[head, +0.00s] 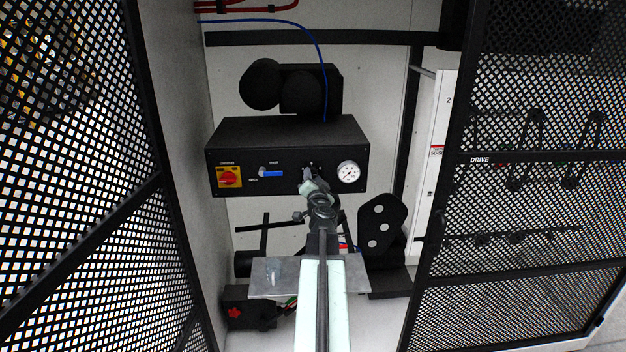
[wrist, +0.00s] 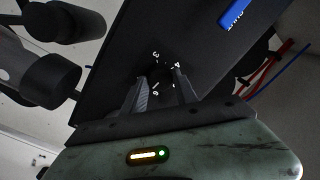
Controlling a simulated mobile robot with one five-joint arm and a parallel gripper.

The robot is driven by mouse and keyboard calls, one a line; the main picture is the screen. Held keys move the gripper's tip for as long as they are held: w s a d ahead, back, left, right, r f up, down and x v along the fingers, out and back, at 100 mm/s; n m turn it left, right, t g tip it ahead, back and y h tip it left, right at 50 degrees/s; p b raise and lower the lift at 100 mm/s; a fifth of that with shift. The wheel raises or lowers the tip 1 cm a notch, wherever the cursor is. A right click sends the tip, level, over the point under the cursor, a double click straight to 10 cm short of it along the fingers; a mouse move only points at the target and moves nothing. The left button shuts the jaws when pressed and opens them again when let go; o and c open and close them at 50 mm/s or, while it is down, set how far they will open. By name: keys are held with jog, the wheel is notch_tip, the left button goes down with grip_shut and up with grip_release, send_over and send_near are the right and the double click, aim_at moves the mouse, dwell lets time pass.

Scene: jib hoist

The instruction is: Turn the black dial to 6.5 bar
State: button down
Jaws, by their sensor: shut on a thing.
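The black dial (wrist: 159,74) sits on the front face of a black control box (head: 287,133). In the wrist view its white scale marks show around it, but I cannot read where it points. My gripper (wrist: 160,92) is shut on the dial, with one finger on each side. In the head view my gripper (head: 311,176) reaches the panel and covers most of the dial. A round white gauge (head: 348,172) is right of the dial; its needle is too small to read.
Left of the dial are a blue lever (head: 271,173) and a red rotary switch (head: 229,177) on a yellow plate. Mesh doors stand at left (head: 85,190) and right (head: 530,190). A blue hose (head: 318,50) rises behind the box. Black machine parts (head: 382,230) stand below.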

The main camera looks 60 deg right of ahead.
jog(key=shift+m, duration=0.4)
jog(key=c, duration=1)
grip_release()
jog(key=shift+o, duration=0.2)
jog(key=shift+a, duration=0.1)
